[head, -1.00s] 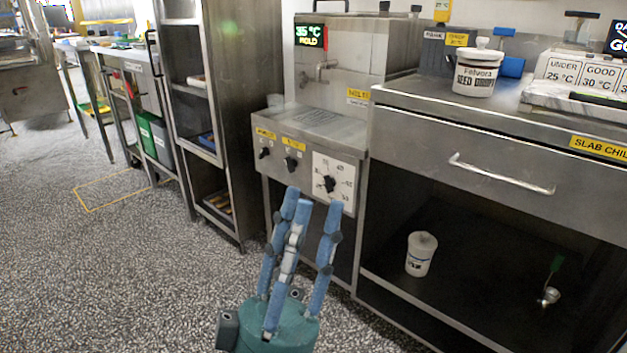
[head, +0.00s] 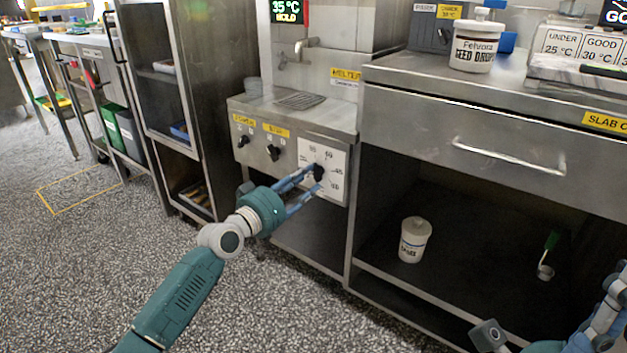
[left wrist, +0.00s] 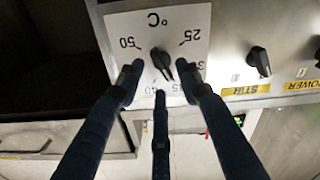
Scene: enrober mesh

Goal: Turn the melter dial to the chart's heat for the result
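The melter dial is a black knob (head: 318,172) on a white scale plate (head: 309,152) at the right of the melter's front panel. My left gripper (head: 308,180) is at the plate with its fingers spread around the knob. In the left wrist view the knob (left wrist: 161,60) stands between the open fingertips (left wrist: 159,78), with gaps at both sides. The scale appears upside down there; 50 and 25 read clearly, and fingers partly cover other numbers. The knob's long axis slants toward the lower right. The melter display (head: 286,11) reads 35 °C HOLD. My right arm shows only partly at bottom right.
Two more knobs, POWER (head: 243,141) and STIR (head: 273,152), sit left of the dial. A chart (head: 585,50) with UNDER 25 °C and GOOD 30 °C stands on the slab counter, near a white Felvora seed tub (head: 474,48). A drawer handle (head: 515,160) juts out at right.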

